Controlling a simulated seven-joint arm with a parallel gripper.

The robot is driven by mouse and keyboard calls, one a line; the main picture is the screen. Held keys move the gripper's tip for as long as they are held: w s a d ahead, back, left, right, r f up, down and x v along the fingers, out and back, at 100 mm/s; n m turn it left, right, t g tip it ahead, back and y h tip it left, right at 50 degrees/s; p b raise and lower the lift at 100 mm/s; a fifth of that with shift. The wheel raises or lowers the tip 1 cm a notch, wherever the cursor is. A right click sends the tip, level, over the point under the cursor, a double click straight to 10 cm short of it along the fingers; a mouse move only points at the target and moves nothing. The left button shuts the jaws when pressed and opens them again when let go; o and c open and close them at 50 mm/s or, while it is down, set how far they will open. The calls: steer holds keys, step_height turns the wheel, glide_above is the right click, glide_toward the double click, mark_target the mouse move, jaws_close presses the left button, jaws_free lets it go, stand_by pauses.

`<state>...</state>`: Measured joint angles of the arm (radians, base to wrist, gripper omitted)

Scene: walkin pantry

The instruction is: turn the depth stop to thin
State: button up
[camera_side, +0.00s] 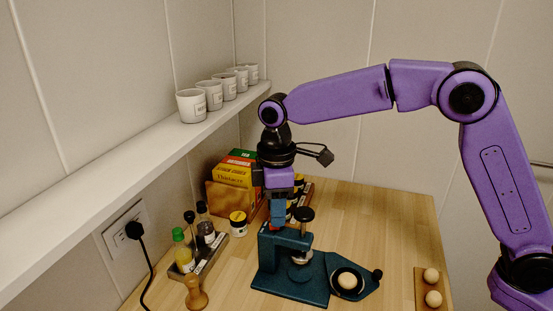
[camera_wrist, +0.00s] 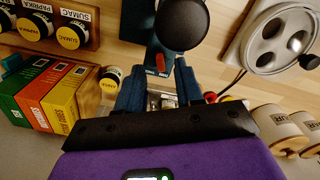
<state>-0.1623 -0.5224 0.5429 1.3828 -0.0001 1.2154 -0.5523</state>
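A teal press (camera_side: 290,265) stands on the wooden counter, with a black round knob (camera_side: 304,214) on its post. The depth stop is a small red pointer (camera_wrist: 160,62) on the press, with two small white labels just below it, too small to read surely. The black knob (camera_wrist: 182,22) shows beyond it in the wrist view. My gripper (camera_side: 277,226) points down just above the press's rear block, where a bit of red shows at the fingertips. In the wrist view my gripper (camera_wrist: 159,75) is open, its fingers on either side of the pointer; contact cannot be told.
A bottle caddy (camera_side: 197,260), a wooden grinder (camera_side: 196,293) and spice boxes (camera_side: 232,172) stand left of the press. A teal dish arm (camera_side: 350,281) holding a pale round item extends right. Two such items lie on a board (camera_side: 420,296). A shelf (camera_side: 130,165) with cups runs left.

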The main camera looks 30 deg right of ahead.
step_height(320, 180, up, 15)
stand_by(0.4)
steer(key=shift+f, duration=0.1)
steer(key=shift+s, duration=0.1)
stand_by(0.3)
steer(key=s+d+f, duration=0.5)
steer(key=s+d, duration=0.3)
steer(key=s, duration=0.2)
steer(key=s+d+f+m, duration=0.1)
steer(key=s+d+f, duration=0.5)
steer(key=s+d, duration=0.2)
steer(key=s+d+f, duration=0.5)
steer(key=s+d, duration=0.3)
steer(key=s, duration=0.4)
steer(key=shift+s+d+f+m, duration=0.15)
steer(key=shift+f+m, duration=0.1)
steer(key=shift+m, duration=0.05)
